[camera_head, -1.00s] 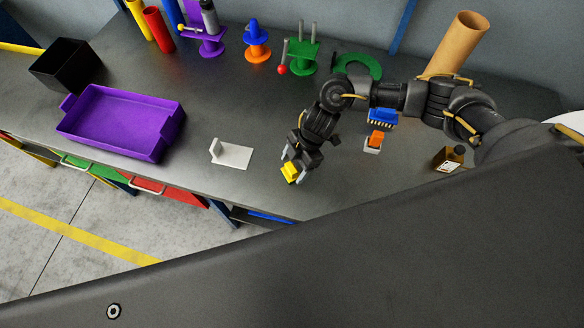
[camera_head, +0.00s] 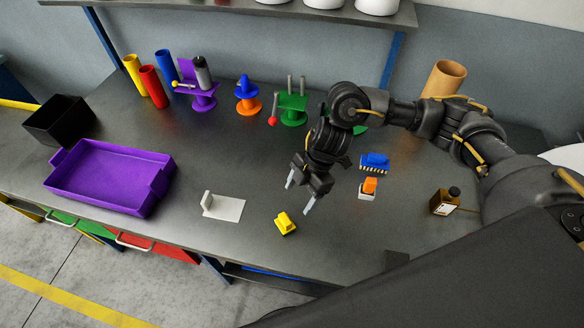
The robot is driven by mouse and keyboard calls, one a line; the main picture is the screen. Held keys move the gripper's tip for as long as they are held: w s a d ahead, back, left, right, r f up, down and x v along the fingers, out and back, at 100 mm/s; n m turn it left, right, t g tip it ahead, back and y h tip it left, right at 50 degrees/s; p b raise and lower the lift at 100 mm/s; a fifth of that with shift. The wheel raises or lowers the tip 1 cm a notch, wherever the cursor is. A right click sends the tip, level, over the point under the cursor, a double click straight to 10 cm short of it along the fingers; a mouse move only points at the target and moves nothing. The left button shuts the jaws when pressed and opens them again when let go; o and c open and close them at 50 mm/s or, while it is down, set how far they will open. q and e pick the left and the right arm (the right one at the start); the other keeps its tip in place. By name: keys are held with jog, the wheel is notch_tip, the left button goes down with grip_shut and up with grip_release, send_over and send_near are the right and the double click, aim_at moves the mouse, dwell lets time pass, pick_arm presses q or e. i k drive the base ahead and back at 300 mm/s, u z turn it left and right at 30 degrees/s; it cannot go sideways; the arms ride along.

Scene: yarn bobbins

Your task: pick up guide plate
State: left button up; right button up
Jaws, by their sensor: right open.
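A white L-shaped plate (camera_head: 226,208) with a short upright end lies on the grey table, right of the purple tray; it looks like the guide plate. My right gripper (camera_head: 299,198) is open and empty, fingers pointing down, above the table to the right of the white plate. A small yellow block (camera_head: 285,223) rests on the table just in front of the gripper, apart from its fingers. My left gripper is not in view.
A purple tray (camera_head: 62,180) and a black bin (camera_head: 60,122) stand at the left. Orange-and-white (camera_head: 368,188) and blue (camera_head: 375,162) pieces and a small bottle (camera_head: 444,201) are at the right. Coloured tubes and spool stands line the back.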

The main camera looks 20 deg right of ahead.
aim_at(225, 209)
jog(key=k, duration=1.5)
